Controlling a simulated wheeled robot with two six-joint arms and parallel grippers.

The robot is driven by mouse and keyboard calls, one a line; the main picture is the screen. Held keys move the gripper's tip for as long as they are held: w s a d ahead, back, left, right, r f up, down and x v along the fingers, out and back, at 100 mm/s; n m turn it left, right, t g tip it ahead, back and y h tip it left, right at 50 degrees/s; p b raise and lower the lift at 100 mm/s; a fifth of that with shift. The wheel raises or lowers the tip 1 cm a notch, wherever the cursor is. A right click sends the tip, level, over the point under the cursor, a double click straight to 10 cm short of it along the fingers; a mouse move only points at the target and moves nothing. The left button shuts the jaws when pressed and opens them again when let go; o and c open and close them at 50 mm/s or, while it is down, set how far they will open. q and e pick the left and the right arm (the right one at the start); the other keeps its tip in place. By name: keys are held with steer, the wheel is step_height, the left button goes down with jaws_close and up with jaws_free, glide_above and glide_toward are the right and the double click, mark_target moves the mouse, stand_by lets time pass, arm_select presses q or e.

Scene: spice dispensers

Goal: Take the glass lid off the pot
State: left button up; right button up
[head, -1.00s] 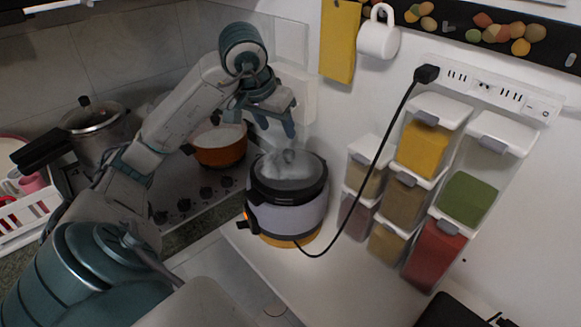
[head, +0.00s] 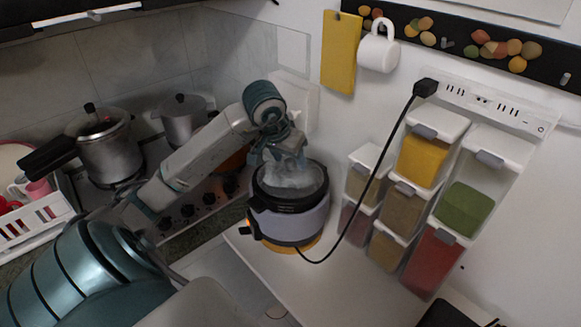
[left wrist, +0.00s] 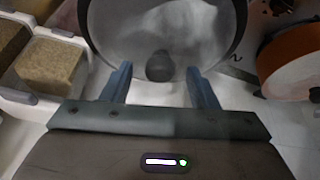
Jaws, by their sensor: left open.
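The electric pot (head: 292,222) stands on the white counter, grey with a black rim. Its glass lid (head: 301,187) lies on top and looks steamy. My left gripper (head: 284,165) is over the pot, pointing down at the lid. In the left wrist view my left gripper (left wrist: 157,85) is open, with one finger on each side of the knob and nothing clamped. My right gripper is not in view.
Spice dispensers (head: 425,158) stand close to the right of the pot. A black cable (head: 374,180) runs from the power strip (head: 490,103) down past the pot. Metal pots (head: 108,150) sit on the stove at left. The counter in front (head: 340,275) is clear.

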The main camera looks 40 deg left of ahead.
arm_select(q)
jaws_close()
steer(key=shift+r, duration=0.2)
